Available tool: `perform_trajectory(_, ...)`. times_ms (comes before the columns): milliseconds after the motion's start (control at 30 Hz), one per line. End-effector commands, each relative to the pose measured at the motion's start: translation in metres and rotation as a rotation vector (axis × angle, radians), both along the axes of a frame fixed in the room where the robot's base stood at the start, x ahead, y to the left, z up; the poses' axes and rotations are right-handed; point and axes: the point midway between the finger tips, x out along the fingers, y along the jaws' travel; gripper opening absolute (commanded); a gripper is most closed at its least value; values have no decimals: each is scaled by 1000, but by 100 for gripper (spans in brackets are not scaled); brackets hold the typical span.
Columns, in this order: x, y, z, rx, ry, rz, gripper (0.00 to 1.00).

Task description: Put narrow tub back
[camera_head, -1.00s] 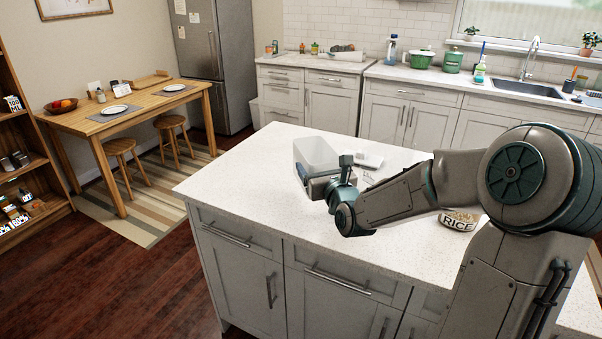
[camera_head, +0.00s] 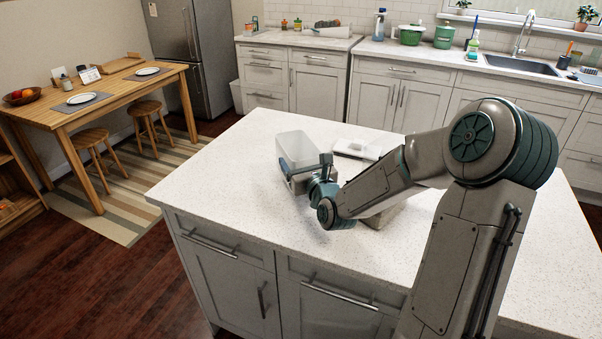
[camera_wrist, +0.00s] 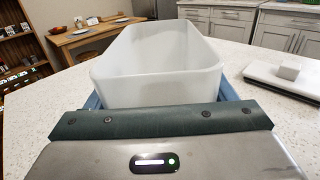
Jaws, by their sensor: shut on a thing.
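The narrow tub (camera_head: 294,146), a translucent white open-topped bin, is at the far left part of the island counter. In the wrist view the tub (camera_wrist: 157,62) stands upright straight ahead and looks empty. My gripper (camera_head: 300,170) is shut on the near end of the tub, with blue fingers showing at both sides of it in the wrist view. The tub's lower near end is hidden by my gripper. I cannot tell whether its base touches the counter.
A flat white scale-like device with a small block (camera_wrist: 283,77) lies right of the tub on the island counter (camera_head: 215,180). A pale object (camera_head: 382,216) is partly hidden under my arm. A shelf unit (camera_wrist: 18,45) and wooden dining table (camera_head: 110,95) are to the left.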

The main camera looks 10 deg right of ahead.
Motion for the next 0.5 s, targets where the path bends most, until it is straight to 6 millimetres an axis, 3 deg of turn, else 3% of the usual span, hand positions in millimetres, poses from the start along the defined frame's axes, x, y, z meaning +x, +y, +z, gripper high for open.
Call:
perform_trajectory(200, 0, 1, -30, 1, 2, 2, 46)
perform_trajectory(500, 0, 0, -32, 1, 0, 0, 46)
